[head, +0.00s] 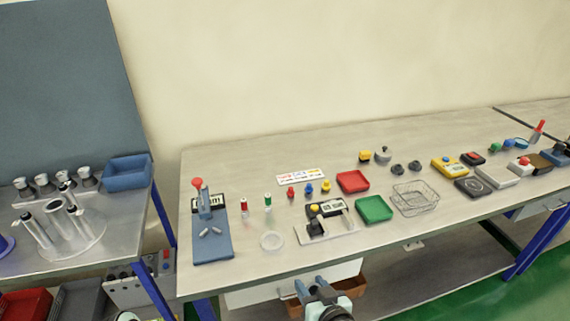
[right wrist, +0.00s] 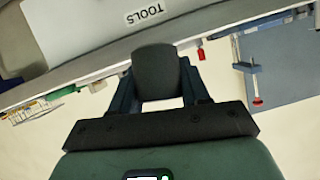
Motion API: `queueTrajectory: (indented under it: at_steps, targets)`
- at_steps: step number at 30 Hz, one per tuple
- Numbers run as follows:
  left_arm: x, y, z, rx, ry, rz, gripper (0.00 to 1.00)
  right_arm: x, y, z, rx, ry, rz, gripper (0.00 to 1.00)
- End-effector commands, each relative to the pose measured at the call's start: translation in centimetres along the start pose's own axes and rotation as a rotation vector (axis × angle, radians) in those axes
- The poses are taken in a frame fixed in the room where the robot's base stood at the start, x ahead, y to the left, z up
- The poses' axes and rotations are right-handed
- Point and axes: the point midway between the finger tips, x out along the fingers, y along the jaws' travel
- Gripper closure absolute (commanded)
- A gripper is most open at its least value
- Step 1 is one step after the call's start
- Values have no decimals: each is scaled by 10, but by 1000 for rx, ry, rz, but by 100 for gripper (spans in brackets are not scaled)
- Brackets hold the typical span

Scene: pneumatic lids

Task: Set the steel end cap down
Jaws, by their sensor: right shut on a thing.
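My right gripper (head: 312,288) is low in the head view, in front of the long workbench's front edge. In the right wrist view its two fingers are shut on a dark grey, rounded piece (right wrist: 157,72), which I take to be the steel end cap. Its grey looks dark and shaded there, and part of it is hidden by the fingers. In the head view I cannot make out the held piece clearly. My left gripper is not in view.
The workbench (head: 160,200) edge passes close by. Bare bench shows front right of the fixture.

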Motion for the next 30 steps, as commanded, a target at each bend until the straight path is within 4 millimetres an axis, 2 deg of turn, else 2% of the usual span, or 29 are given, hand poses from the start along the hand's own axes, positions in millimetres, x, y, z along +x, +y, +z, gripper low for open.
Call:
queueTrajectory:
  at_steps: [1,3,6,10,13,18,21,30]
  targets:
    - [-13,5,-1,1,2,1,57,8,22,-2,23,2,56,100]
    - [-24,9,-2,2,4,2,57,19,52,0,53,16,127,100]
    - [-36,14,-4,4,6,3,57,27,87,5,86,36,212,100]
    - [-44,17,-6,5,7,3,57,31,116,11,111,54,280,100]
    - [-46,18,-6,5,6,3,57,31,126,19,120,59,306,100]
    - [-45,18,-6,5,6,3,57,24,128,60,122,54,316,100]
    - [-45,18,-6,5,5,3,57,19,126,74,122,59,312,100]
    - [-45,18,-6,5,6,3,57,17,124,76,121,64,308,100]
